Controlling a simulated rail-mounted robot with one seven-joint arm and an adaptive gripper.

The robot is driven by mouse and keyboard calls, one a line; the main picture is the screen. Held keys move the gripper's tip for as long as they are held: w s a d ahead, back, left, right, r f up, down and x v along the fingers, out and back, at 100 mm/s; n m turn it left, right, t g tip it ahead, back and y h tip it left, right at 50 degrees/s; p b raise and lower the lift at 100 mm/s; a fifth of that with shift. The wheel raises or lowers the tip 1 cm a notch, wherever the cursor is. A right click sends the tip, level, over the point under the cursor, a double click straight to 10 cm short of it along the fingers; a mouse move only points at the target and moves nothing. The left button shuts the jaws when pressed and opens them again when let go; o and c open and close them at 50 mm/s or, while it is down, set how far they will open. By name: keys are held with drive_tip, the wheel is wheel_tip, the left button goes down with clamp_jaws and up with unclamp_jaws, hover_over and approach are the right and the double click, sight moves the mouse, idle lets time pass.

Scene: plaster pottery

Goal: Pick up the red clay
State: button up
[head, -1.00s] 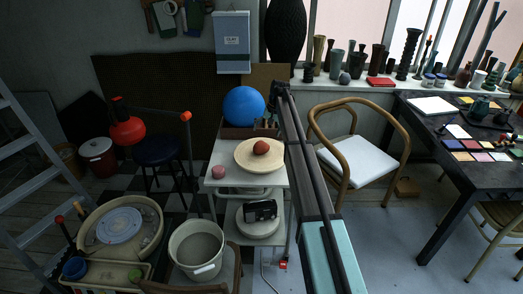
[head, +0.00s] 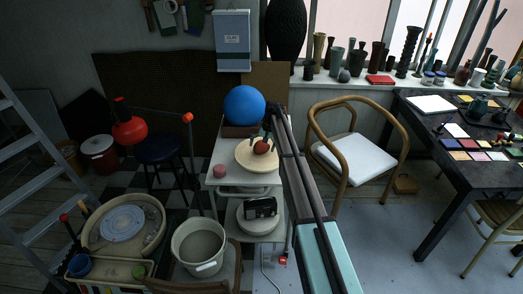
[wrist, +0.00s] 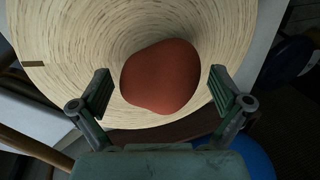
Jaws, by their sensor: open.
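The red clay (head: 262,147) is a rounded reddish-brown lump in a pale wooden bowl (head: 248,163) on the white shelf's top. In the wrist view the clay (wrist: 161,76) lies between the two finger pads of my gripper (wrist: 165,90), with gaps on both sides. My gripper is open and holds nothing. In the head view my gripper (head: 268,137) is small and dark at the clay, partly hidden by my arm. The wrist view shows the bowl's light, ringed inner surface (wrist: 75,40) around the clay.
A blue ball (head: 244,105) sits behind the bowl. A small pink lump (head: 219,171) lies at the shelf's left front. A black device (head: 261,208) is on the lower shelf. A wooden chair (head: 357,140) stands to the right.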

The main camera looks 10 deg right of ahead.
drive_tip(key=c, duration=1.7)
drive_tip(key=shift+r, duration=0.1)
